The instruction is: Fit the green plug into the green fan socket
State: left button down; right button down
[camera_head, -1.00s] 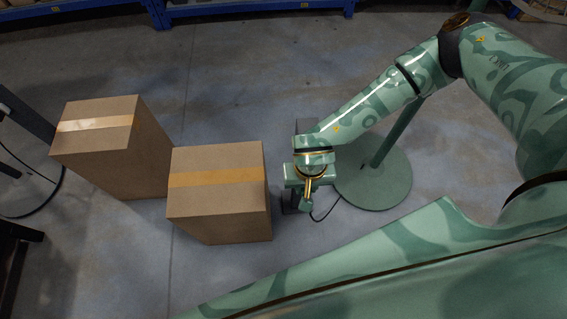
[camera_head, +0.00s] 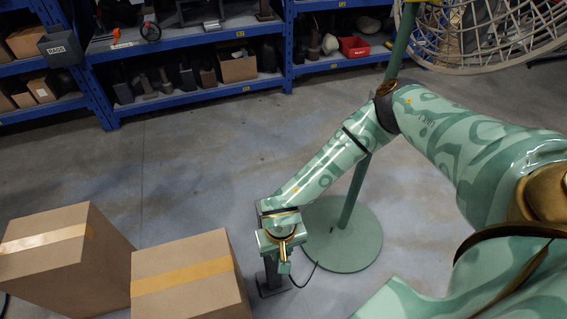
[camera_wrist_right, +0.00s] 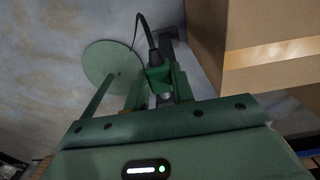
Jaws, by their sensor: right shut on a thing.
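The green plug (camera_wrist_right: 158,76) shows in the right wrist view, with a black cable (camera_wrist_right: 147,32) running up from it. My right gripper (camera_wrist_right: 158,86) is shut on the plug, with a finger on each side. In the head view my right gripper (camera_head: 284,266) hangs beside a dark stand (camera_head: 268,282), right of the nearer cardboard box; the plug is too small to tell there. The fan has a green pole (camera_head: 353,192), a round green base (camera_head: 342,252) and a pale cage (camera_head: 490,35) at the upper right. I cannot make out the green socket. My left gripper is not in view.
Two taped cardboard boxes, one nearer (camera_head: 190,285) and one further left (camera_head: 60,255), stand at the lower left. Blue shelves (camera_head: 200,92) with boxes and tools line the back. Grey floor (camera_head: 190,165) between them is clear.

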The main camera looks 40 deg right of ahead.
jog(key=shift+w+d, duration=0.25)
jog(key=shift+w, duration=0.55)
jog(key=shift+r, duration=0.1)
dwell(0.8)
jog(key=shift+p, duration=0.5)
jog(key=shift+p, duration=0.3)
jog(key=shift+w+d+b, duration=0.25)
jog(key=shift+w, duration=0.5)
jog(key=shift+w+d+b, duration=0.2)
jog(key=shift+w, duration=0.5)
